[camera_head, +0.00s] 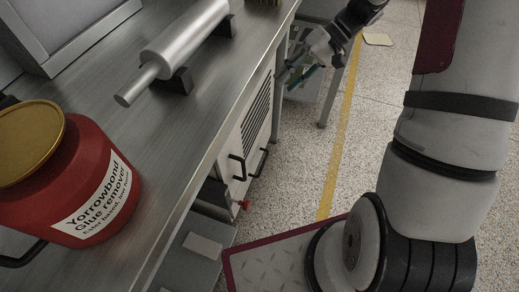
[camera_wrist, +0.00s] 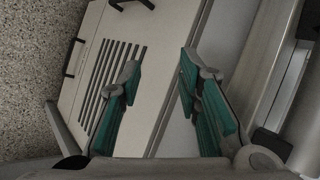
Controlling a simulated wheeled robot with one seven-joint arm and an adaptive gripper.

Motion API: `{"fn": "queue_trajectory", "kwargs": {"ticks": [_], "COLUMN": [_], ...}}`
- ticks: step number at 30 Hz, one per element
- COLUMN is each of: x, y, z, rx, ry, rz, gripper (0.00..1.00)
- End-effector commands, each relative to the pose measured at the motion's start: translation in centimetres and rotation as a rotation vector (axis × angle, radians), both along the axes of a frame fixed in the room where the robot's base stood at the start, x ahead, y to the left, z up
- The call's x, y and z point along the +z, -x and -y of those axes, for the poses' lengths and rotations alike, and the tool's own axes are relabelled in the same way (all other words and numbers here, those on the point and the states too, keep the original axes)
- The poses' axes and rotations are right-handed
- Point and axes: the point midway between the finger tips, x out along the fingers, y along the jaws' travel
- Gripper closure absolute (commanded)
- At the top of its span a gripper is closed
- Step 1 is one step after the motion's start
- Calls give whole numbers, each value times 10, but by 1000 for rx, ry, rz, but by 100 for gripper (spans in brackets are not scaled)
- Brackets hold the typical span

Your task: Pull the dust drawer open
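A pale cabinet front (camera_head: 246,128) with dark vent slats stands under the bench. Two black bar handles show low on it, one on the left (camera_head: 236,170) and one on the right (camera_head: 260,162). The wrist view shows the slatted panel (camera_wrist: 100,45), a handle at the top (camera_wrist: 132,4) and another at the left (camera_wrist: 73,57). I cannot tell which handle belongs to the dust drawer. My gripper (camera_head: 297,72) is beyond the handles, beside the bench. In the wrist view its green-padded fingers (camera_wrist: 160,68) are apart with nothing between them, in front of the panel and clear of both handles.
The metal bench top (camera_head: 185,110) holds a red glue remover jar (camera_head: 85,185) and a metal roller (camera_head: 185,42) on black supports. A red knob (camera_head: 245,205) sticks out below the handles. Open speckled floor (camera_head: 300,150) with a yellow line lies right of the cabinet.

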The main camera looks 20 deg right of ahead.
Motion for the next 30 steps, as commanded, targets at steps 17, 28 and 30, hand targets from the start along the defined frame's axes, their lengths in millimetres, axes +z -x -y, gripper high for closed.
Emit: {"fn": "queue_trajectory", "kwargs": {"ticks": [17,28,30], "x": [-347,-515,-527], "y": [-50,-22,-18], "z": [66,76,76], "rx": [-329,-560,-578], "ry": [-419,-526,-530], "rz": [126,252,264], "gripper": [69,69,69]}}
